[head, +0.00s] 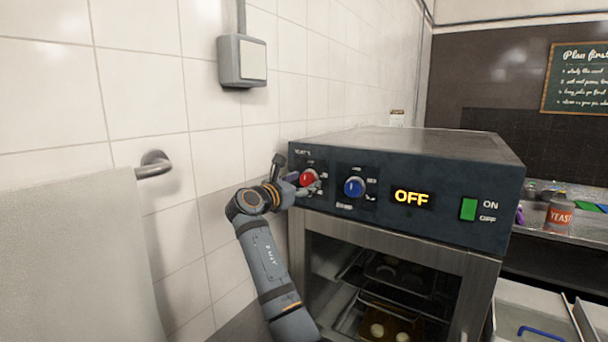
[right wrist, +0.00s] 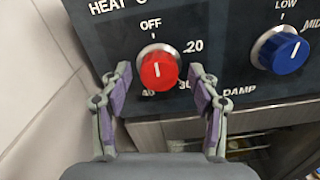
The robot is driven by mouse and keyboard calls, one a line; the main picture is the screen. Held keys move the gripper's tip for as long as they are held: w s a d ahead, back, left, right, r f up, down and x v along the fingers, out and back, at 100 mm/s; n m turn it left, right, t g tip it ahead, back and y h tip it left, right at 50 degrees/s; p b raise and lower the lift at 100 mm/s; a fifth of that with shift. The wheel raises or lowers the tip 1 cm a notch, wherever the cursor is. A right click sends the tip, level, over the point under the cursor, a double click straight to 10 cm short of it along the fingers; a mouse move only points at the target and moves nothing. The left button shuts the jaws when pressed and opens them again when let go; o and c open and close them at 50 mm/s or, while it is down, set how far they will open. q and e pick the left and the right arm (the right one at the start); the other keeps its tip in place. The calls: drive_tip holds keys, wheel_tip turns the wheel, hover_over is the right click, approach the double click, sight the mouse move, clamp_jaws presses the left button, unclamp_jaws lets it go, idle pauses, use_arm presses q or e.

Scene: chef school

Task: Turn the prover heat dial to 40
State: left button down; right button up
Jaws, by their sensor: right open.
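The prover's heat dial is a red knob (head: 306,177) at the left end of the dark control panel. In the right wrist view the heat dial (right wrist: 159,72) has its white pointer mark up, at OFF. Marks 20, 30 and 40 run clockwise around it, with 40 at lower left. My right gripper (head: 299,184) is at the dial. In the right wrist view its open fingers (right wrist: 160,82) stand on either side of the dial, with gaps showing. The prover's display (head: 411,197) reads OFF. My left gripper is not in view.
A blue dial (head: 354,187) sits right of the heat dial, and a green switch (head: 468,209) is farther right. The tiled wall (head: 205,150) is close on the left. Trays (head: 374,324) show inside the prover below. A yeast container (head: 559,214) stands at right.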

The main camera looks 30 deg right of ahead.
drive_tip(key=shift+w+d, duration=0.1)
drive_tip(key=shift+d, duration=0.05)
drive_tip(key=shift+f, duration=0.1)
drive_tip(key=shift+c, duration=0.6)
drive_tip(key=c, duration=1.1)
drive_tip(key=shift+o, duration=0.2)
